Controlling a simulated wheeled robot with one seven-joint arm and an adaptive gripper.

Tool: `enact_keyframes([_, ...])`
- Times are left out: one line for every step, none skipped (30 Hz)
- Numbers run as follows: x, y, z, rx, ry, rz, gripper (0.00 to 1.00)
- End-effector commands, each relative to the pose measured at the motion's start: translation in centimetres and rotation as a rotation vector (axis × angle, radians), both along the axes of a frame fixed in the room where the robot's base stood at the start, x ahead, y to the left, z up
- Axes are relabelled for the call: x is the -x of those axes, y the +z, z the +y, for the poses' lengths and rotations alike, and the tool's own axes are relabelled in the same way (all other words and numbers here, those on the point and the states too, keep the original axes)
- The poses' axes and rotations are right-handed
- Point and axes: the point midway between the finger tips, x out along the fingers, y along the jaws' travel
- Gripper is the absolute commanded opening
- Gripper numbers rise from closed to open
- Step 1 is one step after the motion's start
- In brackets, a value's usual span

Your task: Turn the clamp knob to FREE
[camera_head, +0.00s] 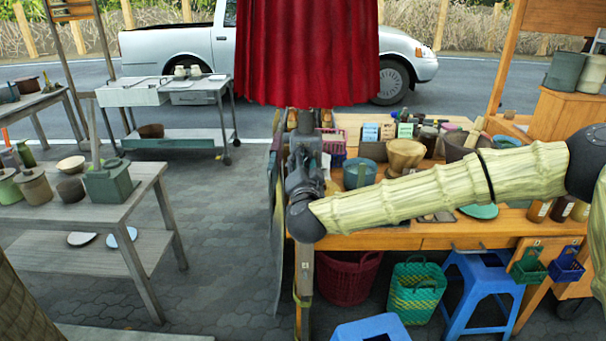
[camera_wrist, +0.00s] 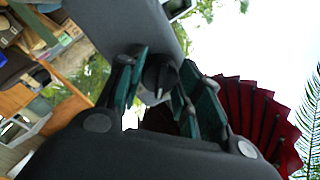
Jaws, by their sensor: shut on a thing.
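The dark clamp knob (camera_wrist: 159,76) shows in the wrist view, against a grey upright part (camera_wrist: 135,28). My gripper (camera_wrist: 158,92) has its green-padded fingers on either side of the knob and is shut on it. In the head view my gripper (camera_head: 302,160) is at the post under the red parasol (camera_head: 308,50), at the left end of the wooden bench. The knob is hidden there behind my gripper and wrist. I cannot read any FREE mark or tell the knob's angle.
My arm crosses over the wooden bench (camera_head: 390,241), which holds bowls, pots and small boxes. Baskets (camera_head: 414,290) and blue stools (camera_head: 487,285) stand below. A grey table (camera_head: 45,216) with pots is at the left. Paved floor between is clear.

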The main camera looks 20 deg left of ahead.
Motion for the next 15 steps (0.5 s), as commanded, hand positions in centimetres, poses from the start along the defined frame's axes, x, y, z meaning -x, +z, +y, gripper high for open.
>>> enact_keyframes([-0.05,-0.56,-0.07,-0.041,-0.002,0.011,0.11])
enact_keyframes([-0.05,-0.56,-0.06,-0.068,-0.002,0.019,0.11])
enact_keyframes([-0.05,-0.57,-0.05,-0.105,-0.002,0.029,0.11])
enact_keyframes([-0.05,-0.58,-0.05,-0.132,-0.002,0.037,0.11])
enact_keyframes([-0.06,-0.59,-0.06,-0.160,-0.002,0.046,0.11])
enact_keyframes([-0.06,-0.60,-0.06,-0.197,-0.001,0.056,0.11])
enact_keyframes([-0.06,-0.59,-0.05,-0.224,-0.002,0.064,0.11])
enact_keyframes([-0.05,-0.59,-0.04,-0.251,-0.002,0.072,0.11])
enact_keyframes([-0.05,-0.56,-0.04,-0.288,-0.002,0.083,0.11])
enact_keyframes([-0.05,-0.55,-0.03,-0.315,-0.002,0.090,0.11])
enact_keyframes([-0.05,-0.55,-0.03,-0.342,-0.002,0.098,0.11])
enact_keyframes([-0.04,-0.56,-0.02,-0.379,-0.001,0.108,0.11])
enact_keyframes([-0.05,-0.56,-0.01,-0.407,-0.002,0.117,0.11])
enact_keyframes([-0.04,-0.56,0.00,-0.434,-0.001,0.124,0.11])
enact_keyframes([-0.03,-0.54,0.01,-0.471,-0.001,0.135,0.11])
